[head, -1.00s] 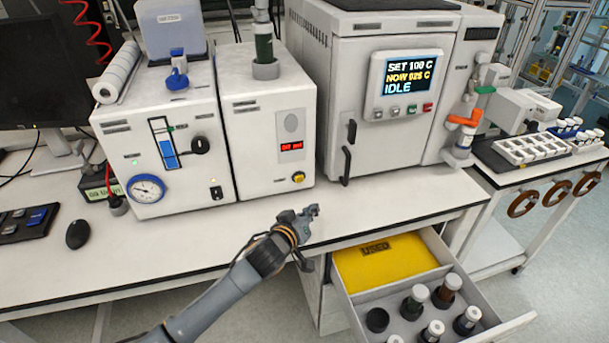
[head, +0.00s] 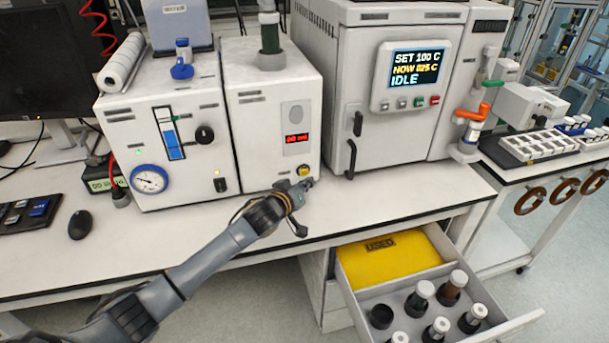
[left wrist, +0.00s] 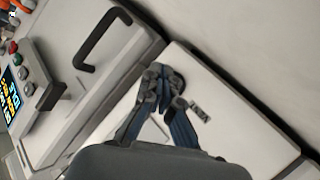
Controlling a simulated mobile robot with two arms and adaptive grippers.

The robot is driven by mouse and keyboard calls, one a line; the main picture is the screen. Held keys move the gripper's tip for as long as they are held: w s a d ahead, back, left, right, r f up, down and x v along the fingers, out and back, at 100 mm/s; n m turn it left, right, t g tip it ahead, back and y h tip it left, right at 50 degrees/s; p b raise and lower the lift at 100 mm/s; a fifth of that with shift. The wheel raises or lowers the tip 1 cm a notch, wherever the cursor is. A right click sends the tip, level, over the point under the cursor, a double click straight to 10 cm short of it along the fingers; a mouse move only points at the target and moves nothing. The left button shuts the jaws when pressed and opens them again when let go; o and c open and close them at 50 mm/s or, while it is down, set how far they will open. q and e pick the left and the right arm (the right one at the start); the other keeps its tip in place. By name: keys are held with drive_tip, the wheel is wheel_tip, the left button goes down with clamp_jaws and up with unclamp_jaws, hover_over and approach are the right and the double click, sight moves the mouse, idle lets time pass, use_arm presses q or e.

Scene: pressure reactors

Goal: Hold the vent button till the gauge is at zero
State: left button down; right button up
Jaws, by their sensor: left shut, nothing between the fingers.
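A round yellow button (head: 304,172) sits low on the front of the right-hand white unit, under a small red display (head: 296,138). A blue-rimmed dial gauge (head: 149,179) is at the lower left of the left-hand white unit; its needle is too small to read surely. My left gripper (head: 307,184) is shut and empty, close below the yellow button; I cannot tell whether it touches. In the left wrist view its closed fingers (left wrist: 164,78) show before pale surfaces, and the button is not visible there. My right gripper is not in view.
An oven (head: 365,130) with a door handle stands right of the units. An open drawer (head: 440,300) holding several vials and a yellow section sticks out below the bench. A keyboard and mouse (head: 80,224) lie at left. The bench front is mostly clear.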

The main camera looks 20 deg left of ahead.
use_arm(q)
drive_tip(key=shift+w+a, duration=0.2)
drive_tip(key=shift+w, duration=0.05)
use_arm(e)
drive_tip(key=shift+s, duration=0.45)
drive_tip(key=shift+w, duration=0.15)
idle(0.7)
use_arm(q)
drive_tip(key=shift+w+a, duration=0.25)
drive_tip(key=shift+w, duration=0.1)
drive_tip(key=shift+w+a+r, duration=0.1)
drive_tip(key=shift+w+a, duration=0.15)
drive_tip(key=shift+w, duration=0.1)
idle(1.6)
drive_tip(key=shift+s+d+p, duration=0.5)
drive_tip(key=shift+s+p, duration=0.05)
drive_tip(key=shift+s, duration=0.15)
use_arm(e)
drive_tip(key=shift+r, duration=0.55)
